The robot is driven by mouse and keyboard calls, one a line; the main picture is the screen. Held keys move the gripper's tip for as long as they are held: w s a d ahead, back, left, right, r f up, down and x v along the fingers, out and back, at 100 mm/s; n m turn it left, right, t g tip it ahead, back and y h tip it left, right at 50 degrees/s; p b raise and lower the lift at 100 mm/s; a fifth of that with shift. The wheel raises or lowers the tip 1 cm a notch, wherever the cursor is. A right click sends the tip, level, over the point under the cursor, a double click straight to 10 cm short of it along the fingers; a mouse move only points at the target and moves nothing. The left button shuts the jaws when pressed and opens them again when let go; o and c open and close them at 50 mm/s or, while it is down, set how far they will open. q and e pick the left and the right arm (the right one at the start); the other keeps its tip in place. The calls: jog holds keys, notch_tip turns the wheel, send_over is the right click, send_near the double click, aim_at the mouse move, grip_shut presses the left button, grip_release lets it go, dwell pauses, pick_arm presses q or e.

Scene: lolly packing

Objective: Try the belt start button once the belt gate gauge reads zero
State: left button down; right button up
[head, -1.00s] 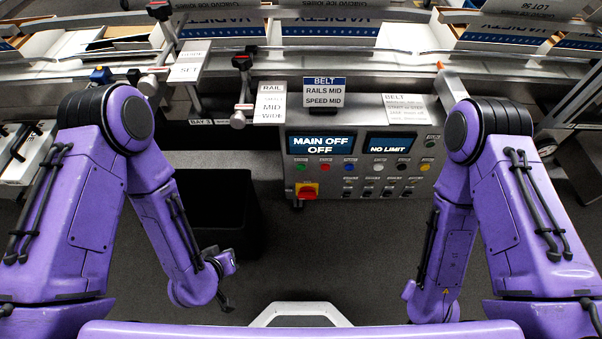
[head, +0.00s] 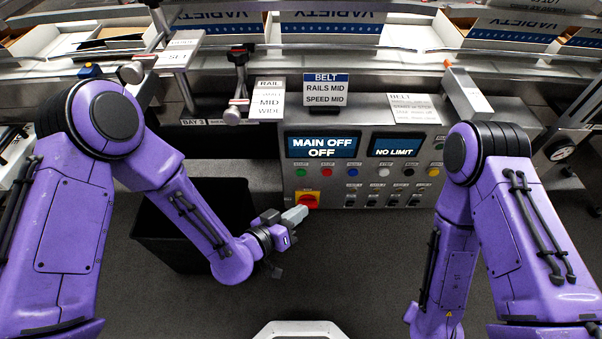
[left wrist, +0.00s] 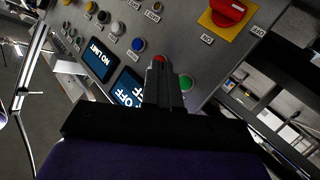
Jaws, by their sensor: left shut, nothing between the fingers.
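The grey control panel (head: 345,192) has a "MAIN OFF / OFF" screen (head: 322,146) and a "NO LIMIT" screen (head: 394,146). Under them runs a row of buttons including green (head: 302,172), red (head: 326,172) and blue (head: 352,172). A red rotary switch (head: 308,201) sits on a yellow plate below. My left gripper (head: 298,213) is shut and empty, at the rotary switch in the head view; contact cannot be told. In the left wrist view its fingers (left wrist: 163,80) overlap the panel near the green button (left wrist: 186,82). A round gauge (head: 562,151) at right is unreadable. My right gripper is out of view.
A black bin (head: 160,240) stands left of the panel, below my left forearm. A belt sign (head: 325,90) reads "RAILS MID, SPEED MID". Rails and VARIETY boxes (head: 333,30) lie behind. The floor before the panel is clear.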

pick_arm(q)
jog(key=w, duration=0.7)
jog(key=shift+w, duration=0.35)
dwell(1.6)
jog(key=shift+w, duration=0.4)
jog(key=shift+w, duration=0.5)
dwell(0.5)
dwell(0.4)
jog(key=shift+s, duration=0.95)
jog(key=shift+s, duration=0.1)
jog(key=shift+s, duration=2.4)
